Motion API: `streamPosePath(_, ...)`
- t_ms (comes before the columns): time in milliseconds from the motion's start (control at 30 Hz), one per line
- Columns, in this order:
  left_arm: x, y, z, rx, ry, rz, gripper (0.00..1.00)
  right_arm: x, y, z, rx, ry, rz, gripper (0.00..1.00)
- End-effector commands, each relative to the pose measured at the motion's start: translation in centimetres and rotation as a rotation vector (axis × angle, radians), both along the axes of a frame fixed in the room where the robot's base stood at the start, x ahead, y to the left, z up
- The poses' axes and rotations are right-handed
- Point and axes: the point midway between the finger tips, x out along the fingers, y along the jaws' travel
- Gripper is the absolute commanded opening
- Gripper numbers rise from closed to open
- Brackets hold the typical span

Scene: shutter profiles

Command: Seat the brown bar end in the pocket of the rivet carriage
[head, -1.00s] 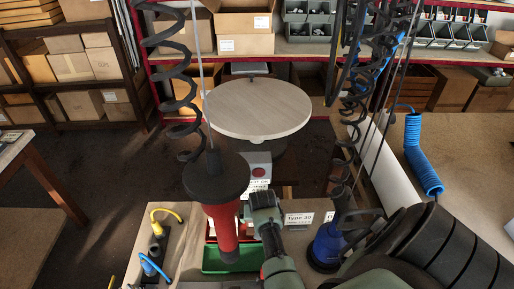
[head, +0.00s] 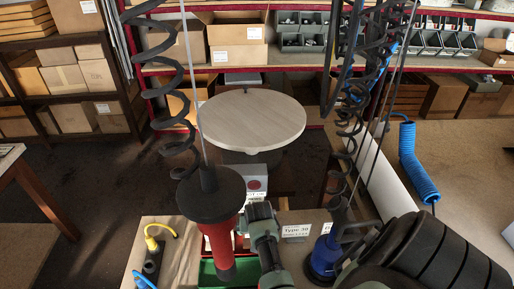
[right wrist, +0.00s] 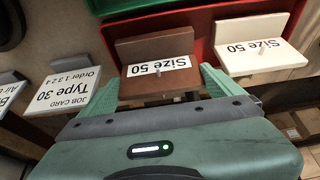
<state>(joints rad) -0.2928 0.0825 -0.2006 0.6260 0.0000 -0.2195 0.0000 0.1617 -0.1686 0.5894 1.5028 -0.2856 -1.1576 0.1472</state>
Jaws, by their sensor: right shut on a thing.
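The brown bar end (right wrist: 158,48), a brown stepped block labelled Size 50 with a small pin, sits between the two green fingers of my right gripper (right wrist: 165,88) in the right wrist view. The gripper is shut on it. In the head view my right forearm hides the gripper and the bar end. I cannot make out the rivet carriage or its pocket in either view. My left gripper is not in view.
A white Size 50 block (right wrist: 262,45) stands beside the brown one, near a red bin (right wrist: 202,38) and a green bin (head: 208,272). A Type 30 card (head: 296,231), a hanging red tool (head: 221,250) and a blue tool (head: 326,252) are close to my arm.

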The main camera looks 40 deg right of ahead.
Motion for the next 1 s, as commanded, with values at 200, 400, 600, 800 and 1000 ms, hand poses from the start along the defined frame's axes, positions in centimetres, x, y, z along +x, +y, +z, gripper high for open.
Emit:
streamPosePath(200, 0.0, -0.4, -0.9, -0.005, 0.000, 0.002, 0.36, 0.2, 0.0, 4.3, -0.003, -0.009, -0.001, 0.47)
streamPosePath(400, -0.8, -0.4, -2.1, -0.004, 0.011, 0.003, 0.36, 0.1, -0.1, 10.5, -0.004, -0.009, -0.001, 0.47)
streamPosePath(600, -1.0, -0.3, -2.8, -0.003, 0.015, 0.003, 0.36, 0.1, -0.1, 15.4, -0.004, -0.006, -0.001, 0.47)
streamPosePath(800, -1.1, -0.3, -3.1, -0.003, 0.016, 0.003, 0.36, 0.1, 0.0, 18.2, -0.002, -0.004, -0.001, 0.47)
streamPosePath(1000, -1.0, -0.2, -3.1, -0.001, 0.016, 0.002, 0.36, 0.0, 0.0, 18.9, -0.001, -0.001, 0.000, 0.47)
